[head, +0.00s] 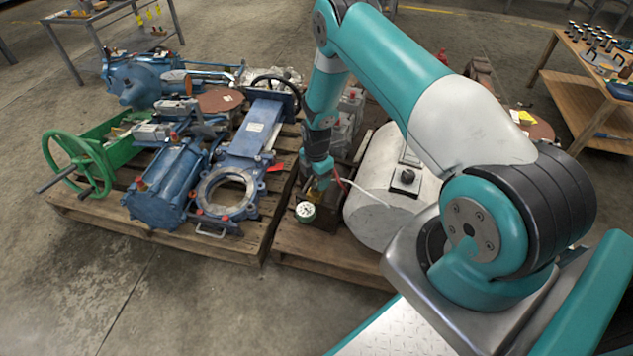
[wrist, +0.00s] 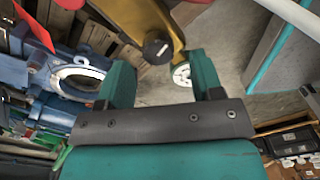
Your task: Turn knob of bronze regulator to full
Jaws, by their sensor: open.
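The bronze regulator (wrist: 140,14) reaches in from the top of the wrist view. Its round dark knob (wrist: 155,46) bears a pale mark on its face. A white round gauge (wrist: 182,75) sits beside it, partly behind my right finger. My gripper (wrist: 160,62) is open and empty, its fingers on either side of the knob in the picture; I cannot tell whether either touches it. In the head view my gripper (head: 318,168) points down at the regulator (head: 319,186), with the white gauge (head: 305,211) at its front. The knob is hidden in the head view.
A pale cylindrical tank (head: 375,205) lies just right of the regulator. Blue valves (head: 168,185) and a green handwheel (head: 80,165) crowd the left pallet (head: 140,225). A wooden table (head: 575,100) stands at the back right. The floor at front left is clear.

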